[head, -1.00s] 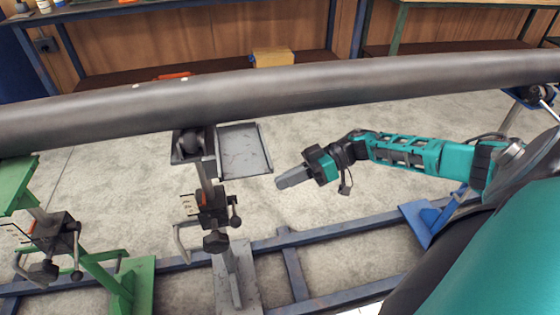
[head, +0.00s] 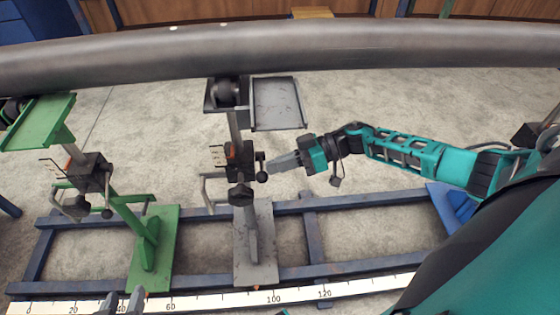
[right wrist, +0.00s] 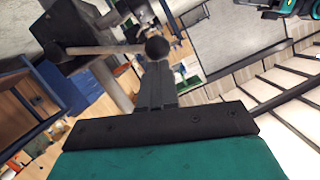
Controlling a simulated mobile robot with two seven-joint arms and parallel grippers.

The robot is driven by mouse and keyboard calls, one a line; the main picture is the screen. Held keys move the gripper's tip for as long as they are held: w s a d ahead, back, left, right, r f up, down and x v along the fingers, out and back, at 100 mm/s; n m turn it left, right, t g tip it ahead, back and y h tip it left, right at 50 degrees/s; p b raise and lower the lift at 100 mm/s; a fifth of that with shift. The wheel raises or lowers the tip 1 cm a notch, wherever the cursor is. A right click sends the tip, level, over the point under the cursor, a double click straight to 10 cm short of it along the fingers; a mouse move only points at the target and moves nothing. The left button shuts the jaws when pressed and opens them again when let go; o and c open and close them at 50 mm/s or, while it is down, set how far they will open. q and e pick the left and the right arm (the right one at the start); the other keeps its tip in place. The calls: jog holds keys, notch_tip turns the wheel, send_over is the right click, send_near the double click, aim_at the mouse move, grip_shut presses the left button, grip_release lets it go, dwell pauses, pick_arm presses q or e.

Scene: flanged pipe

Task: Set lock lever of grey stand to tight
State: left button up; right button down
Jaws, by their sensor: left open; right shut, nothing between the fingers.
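The grey stand (head: 253,245) stands on the blue rail frame, its roller head (head: 228,92) below the pipe. On its dark clamp block (head: 240,155) are a lever with a black ball knob (head: 262,177), a larger black knob (head: 240,194) and an orange-red mark. My right gripper (head: 270,164) is shut and empty, its tips right by the ball-ended lever. The right wrist view shows the lever's ball (right wrist: 157,48) at the shut fingertips (right wrist: 156,68); I cannot tell whether they touch. My left gripper (head: 122,302) is open and empty at the bottom edge.
A long grey pipe (head: 300,48) crosses above. A green stand (head: 150,240) with its own clamp and levers is at left. A grey tray (head: 278,105) sits beside the grey stand's head. A scale strip (head: 200,301) runs along the front of the blue rails (head: 340,200).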

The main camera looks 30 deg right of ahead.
jog(key=shift+s+f, duration=0.1)
jog(key=shift+s, duration=0.05)
jog(key=shift+a+f, duration=0.1)
pick_arm(q)
notch_tip(320, 180, down, 7)
jog(key=b, duration=0.7)
jog(key=shift+s+f, duration=0.15)
jog(key=shift+f, duration=0.05)
pick_arm(e)
notch_tip(320, 180, down, 13)
jog(key=s+a+n+t+h, duration=0.1)
jog(key=n+t, duration=0.3)
jog(key=n, duration=0.4)
jog(key=shift+s+h, duration=0.4)
jog(key=shift+s, duration=0.05)
pick_arm(q)
jog(key=shift+d, duration=0.1)
pick_arm(e)
jog(key=shift+f, duration=0.15)
pick_arm(q)
jog(key=shift+r, duration=0.1)
